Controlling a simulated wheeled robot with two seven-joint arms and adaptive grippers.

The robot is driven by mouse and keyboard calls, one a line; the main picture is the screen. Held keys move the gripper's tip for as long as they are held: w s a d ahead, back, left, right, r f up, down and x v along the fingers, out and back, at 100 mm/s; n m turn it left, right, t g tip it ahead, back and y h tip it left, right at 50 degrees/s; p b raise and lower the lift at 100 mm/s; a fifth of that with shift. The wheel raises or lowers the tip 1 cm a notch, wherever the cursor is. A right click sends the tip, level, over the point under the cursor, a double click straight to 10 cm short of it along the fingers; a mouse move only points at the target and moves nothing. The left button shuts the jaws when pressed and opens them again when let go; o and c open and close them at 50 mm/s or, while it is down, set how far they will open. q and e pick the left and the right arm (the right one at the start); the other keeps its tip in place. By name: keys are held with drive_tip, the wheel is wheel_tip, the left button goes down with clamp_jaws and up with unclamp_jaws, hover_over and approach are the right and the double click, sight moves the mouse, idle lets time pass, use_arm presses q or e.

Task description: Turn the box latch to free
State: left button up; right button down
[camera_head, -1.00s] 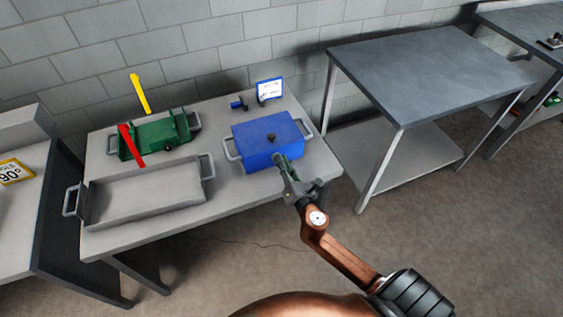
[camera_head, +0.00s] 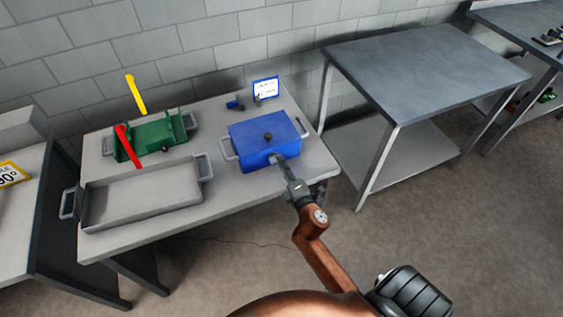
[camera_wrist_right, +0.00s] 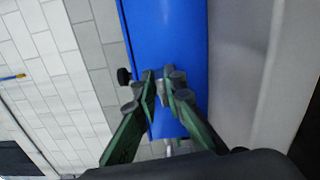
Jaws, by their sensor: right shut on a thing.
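The blue box (camera_head: 258,148) sits on the light grey table, with a dark round knob (camera_head: 268,137) on its lid and a grey handle at each end. My right gripper (camera_head: 276,160) is at the front face of the box. In the right wrist view the two green fingers of the gripper (camera_wrist_right: 161,84) are closed around a small grey metal piece, the latch (camera_wrist_right: 161,92), against the blue face. The fingers partly cover the latch, so its exact angle is hard to tell. My left gripper is not in view.
A grey open tray (camera_head: 140,208) and a green crimper-like device (camera_head: 150,140) with red and yellow levers stand left of the box. A small blue-framed sign (camera_head: 265,88) is behind it. An empty metal table (camera_head: 425,70) stands right.

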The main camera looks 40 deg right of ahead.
drive_tip(key=shift+f+m, duration=0.15)
drive_tip(key=shift+m, duration=0.45)
drive_tip(key=c, duration=2)
unclamp_jaws()
drive_tip(key=v, duration=1.2)
drive_tip(key=shift+f, duration=0.15)
